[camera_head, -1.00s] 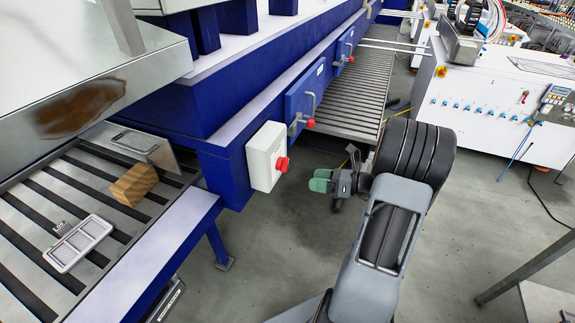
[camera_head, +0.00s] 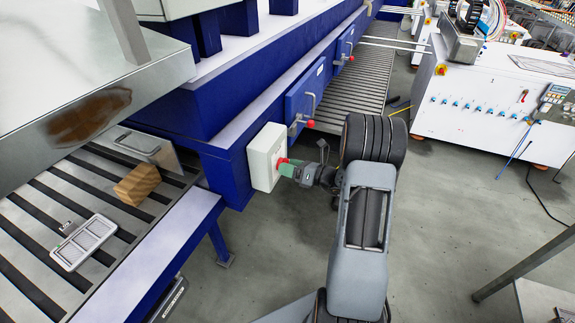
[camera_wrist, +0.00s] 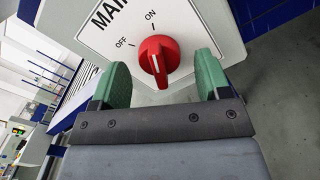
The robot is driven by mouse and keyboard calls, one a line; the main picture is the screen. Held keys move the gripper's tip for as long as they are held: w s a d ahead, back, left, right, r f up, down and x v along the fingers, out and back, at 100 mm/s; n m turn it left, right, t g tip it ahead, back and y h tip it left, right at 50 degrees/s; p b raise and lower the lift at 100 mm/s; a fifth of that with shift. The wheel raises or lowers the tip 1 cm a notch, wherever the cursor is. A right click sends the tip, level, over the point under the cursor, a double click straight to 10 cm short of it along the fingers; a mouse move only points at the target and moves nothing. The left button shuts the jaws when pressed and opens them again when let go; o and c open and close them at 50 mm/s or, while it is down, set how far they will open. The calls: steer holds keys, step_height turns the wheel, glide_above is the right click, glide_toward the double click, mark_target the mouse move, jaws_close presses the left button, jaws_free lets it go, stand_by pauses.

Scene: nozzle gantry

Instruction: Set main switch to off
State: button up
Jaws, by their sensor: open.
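The main switch is a white box (camera_head: 262,158) on the side of the blue machine, with a red rotary knob (camera_head: 281,163). In the wrist view the red knob (camera_wrist: 158,57) sits on a plate (camera_wrist: 192,25) marked MAIN, with OFF at upper left and ON above. The knob's ridge runs nearly upright, roughly in line with ON. My gripper (camera_head: 289,169) is at the knob. In the wrist view my gripper (camera_wrist: 161,76) is open, with one green finger on each side of the knob and gaps between.
A conveyor (camera_head: 150,225) at left carries a wooden block (camera_head: 137,185) and a grey tray (camera_head: 83,242). A blue door (camera_head: 306,100) with a red-ended handle is beyond the switch box. Grey floor (camera_head: 440,210) is clear at right.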

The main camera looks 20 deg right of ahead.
steer(key=shift+w+a, duration=0.35)
steer(key=shift+c, duration=0.4)
